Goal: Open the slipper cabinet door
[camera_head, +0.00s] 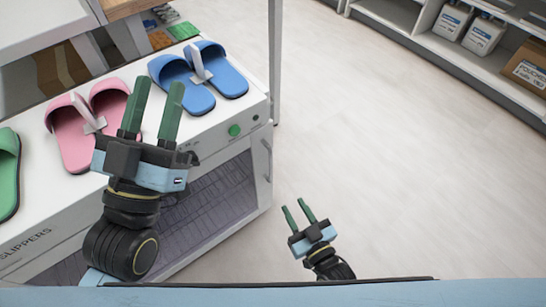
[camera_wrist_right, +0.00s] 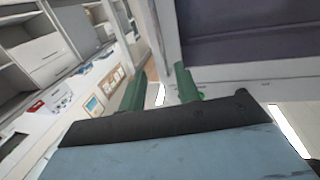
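The slipper cabinet (camera_head: 222,133) is white, with "SLIPPERS" on its front edge at the left of the head view. Its dark see-through door (camera_head: 215,197) looks shut, with a pale vertical handle (camera_head: 267,160) at its right end. My left gripper (camera_head: 155,106) is in front of the cabinet top, its green fingers a little apart with nothing between them; it hides part of the cabinet. My right gripper (camera_head: 299,212) is over the floor, right of and nearer than the handle, apart from it. Its fingers are open and empty, also in the right wrist view (camera_wrist_right: 162,88).
Blue slippers (camera_head: 172,71), pink slippers (camera_head: 72,135) and a green slipper (camera_head: 8,172) lie on the cabinet top. A white shelf (camera_head: 420,60) with boxes stands at the upper right. The floor (camera_head: 400,170) between is clear.

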